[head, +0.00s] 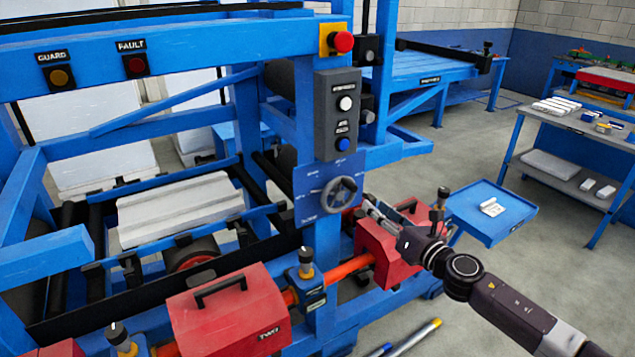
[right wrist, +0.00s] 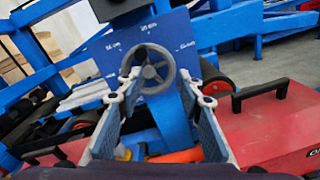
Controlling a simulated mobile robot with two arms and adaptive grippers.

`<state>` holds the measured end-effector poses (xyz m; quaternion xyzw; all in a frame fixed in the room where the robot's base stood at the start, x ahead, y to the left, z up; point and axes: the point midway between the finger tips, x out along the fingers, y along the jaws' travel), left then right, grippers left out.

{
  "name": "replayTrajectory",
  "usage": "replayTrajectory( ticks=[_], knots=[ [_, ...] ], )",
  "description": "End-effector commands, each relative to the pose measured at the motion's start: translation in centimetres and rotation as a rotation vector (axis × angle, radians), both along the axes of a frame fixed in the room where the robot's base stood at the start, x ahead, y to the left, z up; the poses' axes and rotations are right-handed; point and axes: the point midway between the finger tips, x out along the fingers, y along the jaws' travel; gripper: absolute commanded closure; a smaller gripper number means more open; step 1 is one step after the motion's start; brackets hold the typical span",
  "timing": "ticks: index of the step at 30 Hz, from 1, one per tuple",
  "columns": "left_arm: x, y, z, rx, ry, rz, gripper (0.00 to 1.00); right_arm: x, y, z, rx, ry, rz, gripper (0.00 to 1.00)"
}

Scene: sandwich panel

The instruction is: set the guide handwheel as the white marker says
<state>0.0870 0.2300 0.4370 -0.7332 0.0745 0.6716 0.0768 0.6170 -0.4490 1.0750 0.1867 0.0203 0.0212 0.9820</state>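The guide handwheel (head: 339,194) is a small grey spoked wheel on a blue plate (head: 307,181) on the machine's front post. White marks and small lettering lie around it on the plate; I cannot read them for certain. In the right wrist view the handwheel (right wrist: 148,68) appears ahead, between and just beyond the fingertips. My right gripper (head: 374,204) is at the right of the wheel in the head view. It is open and empty, with its two fingers spread in the right wrist view (right wrist: 159,89). I cannot see contact with the wheel. My left gripper is not in view.
A control box (head: 337,115) with white and blue buttons is above the plate. Red boxes with black handles, one labelled TWO (head: 229,312), flank the post below. An orange bar (head: 345,269) runs between them. A blue tray (head: 491,212) is at right, beyond my right arm.

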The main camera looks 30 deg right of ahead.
Motion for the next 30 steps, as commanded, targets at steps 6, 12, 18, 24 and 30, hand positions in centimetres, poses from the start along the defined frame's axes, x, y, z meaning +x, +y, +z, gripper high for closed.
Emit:
replayTrajectory(
  ticks=[6, 12, 18, 24, 30],
  knots=[
    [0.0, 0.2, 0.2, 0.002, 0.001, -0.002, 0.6, 0.5, 1.2, 2.6, -0.087, -0.039, 0.034, 0.66],
    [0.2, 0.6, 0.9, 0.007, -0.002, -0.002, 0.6, 2.1, 1.2, 2.7, -0.082, -0.039, 0.032, 0.66],
    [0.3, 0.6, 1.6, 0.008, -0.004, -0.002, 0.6, 4.4, 1.4, 2.7, -0.081, -0.039, 0.031, 0.66],
    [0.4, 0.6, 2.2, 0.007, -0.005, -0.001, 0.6, 6.5, 1.5, 2.6, -0.08, -0.038, 0.031, 0.66],
    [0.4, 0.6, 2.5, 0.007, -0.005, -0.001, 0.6, 7.7, 1.7, 2.4, -0.081, -0.036, 0.032, 0.66]
  ],
)
